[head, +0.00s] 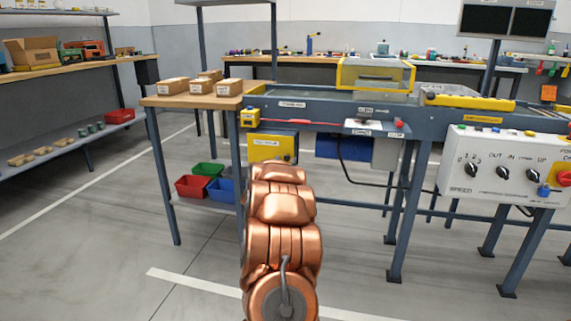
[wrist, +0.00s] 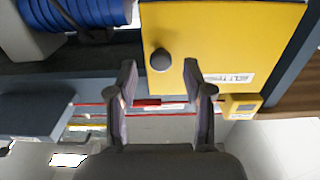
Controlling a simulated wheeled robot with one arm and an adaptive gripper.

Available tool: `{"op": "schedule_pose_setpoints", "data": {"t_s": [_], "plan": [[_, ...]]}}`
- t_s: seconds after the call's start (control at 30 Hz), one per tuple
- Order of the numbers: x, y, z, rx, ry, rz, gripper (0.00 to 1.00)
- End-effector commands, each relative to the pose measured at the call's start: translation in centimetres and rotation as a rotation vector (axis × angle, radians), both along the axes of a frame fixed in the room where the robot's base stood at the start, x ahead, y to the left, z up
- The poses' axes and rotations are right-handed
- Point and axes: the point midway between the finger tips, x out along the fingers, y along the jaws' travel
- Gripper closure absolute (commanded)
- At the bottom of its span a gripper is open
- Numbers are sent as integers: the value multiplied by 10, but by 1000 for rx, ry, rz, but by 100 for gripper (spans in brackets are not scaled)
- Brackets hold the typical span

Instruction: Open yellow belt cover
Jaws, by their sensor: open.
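The yellow belt cover (head: 272,147) is a flat yellow panel under the left end of the conveyor in the head view, partly hidden by my arm. In the wrist view the yellow belt cover (wrist: 225,40) fills the upper right, with a round dark knob (wrist: 161,60) and a white label that starts "BELT". It looks shut. In the head view my gripper is hidden behind my arm.
A red cord (wrist: 150,104) runs across behind my fingers, close to a small yellow box (wrist: 241,106). A blue motor (head: 342,147) sits right of the cover. A wooden-topped table (head: 160,101) with cartons stands left, a control panel (head: 505,165) right. Open floor lies in front.

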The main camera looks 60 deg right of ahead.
Motion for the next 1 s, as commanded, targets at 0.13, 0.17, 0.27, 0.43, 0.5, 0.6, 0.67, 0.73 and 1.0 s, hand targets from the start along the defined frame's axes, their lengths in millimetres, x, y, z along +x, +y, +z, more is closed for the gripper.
{"op": "schedule_pose_setpoints", "data": {"t_s": [0.13, 0.17, 0.27, 0.43, 0.5, 0.6, 0.67, 0.73, 1.0], "plan": [[3, -11, 0, -3, -3, -2, 49], [4, -12, 1, -4, -4, -2, 49], [5, -16, 2, -4, -4, -1, 49], [6, -18, 2, -2, -2, 0, 49], [7, -18, 2, -2, -2, 0, 49], [7, -18, 2, -2, -2, 1, 49], [7, -18, 2, -2, -2, 1, 51], [7, -17, 2, -2, -2, 1, 58], [7, -18, 1, -2, -2, 0, 86]]}}
